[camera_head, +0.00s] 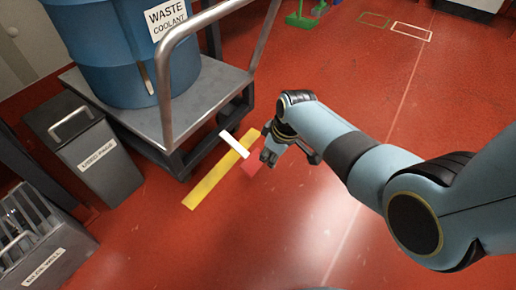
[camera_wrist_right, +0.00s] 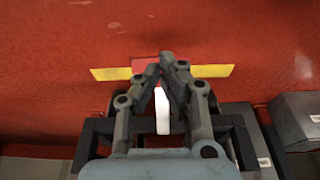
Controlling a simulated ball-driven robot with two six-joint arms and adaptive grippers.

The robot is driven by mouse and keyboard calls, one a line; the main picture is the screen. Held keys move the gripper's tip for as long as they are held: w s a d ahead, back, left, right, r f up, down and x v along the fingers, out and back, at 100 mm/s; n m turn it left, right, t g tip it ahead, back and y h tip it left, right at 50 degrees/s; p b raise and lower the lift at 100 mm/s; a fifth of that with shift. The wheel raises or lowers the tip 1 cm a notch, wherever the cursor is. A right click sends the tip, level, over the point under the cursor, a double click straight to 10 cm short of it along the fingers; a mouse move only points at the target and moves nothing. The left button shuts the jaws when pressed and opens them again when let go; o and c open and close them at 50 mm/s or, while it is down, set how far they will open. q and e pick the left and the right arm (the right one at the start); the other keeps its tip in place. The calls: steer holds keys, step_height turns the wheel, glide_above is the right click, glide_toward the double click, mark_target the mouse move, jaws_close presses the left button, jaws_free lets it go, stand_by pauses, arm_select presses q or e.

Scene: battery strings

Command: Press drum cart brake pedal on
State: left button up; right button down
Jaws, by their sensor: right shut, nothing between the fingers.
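The drum cart (camera_head: 150,112) is a grey platform with a tall bent handle, carrying a blue drum labelled WASTE COOLANT (camera_head: 120,60). A white bar (camera_head: 236,145) reaches out from the cart's near edge toward a red pad (camera_head: 251,167); these look like the brake pedal. The white bar (camera_wrist_right: 162,112) and red pad (camera_wrist_right: 143,67) also show in the right wrist view, partly behind the fingers. My right gripper (camera_head: 268,156) is shut and empty, fingertips (camera_wrist_right: 167,64) close over the red pad. I cannot tell whether they touch. My left gripper is not in view.
A yellow strip (camera_head: 203,189) lies on the red floor beside the cart. A grey lidded bin (camera_head: 100,165) and a grey crate (camera_head: 45,250) stand at left. A green object (camera_head: 302,20) is at the top. The floor at right is mostly clear.

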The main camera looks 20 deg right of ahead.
steer(key=v, duration=1.2)
stand_by(0.3)
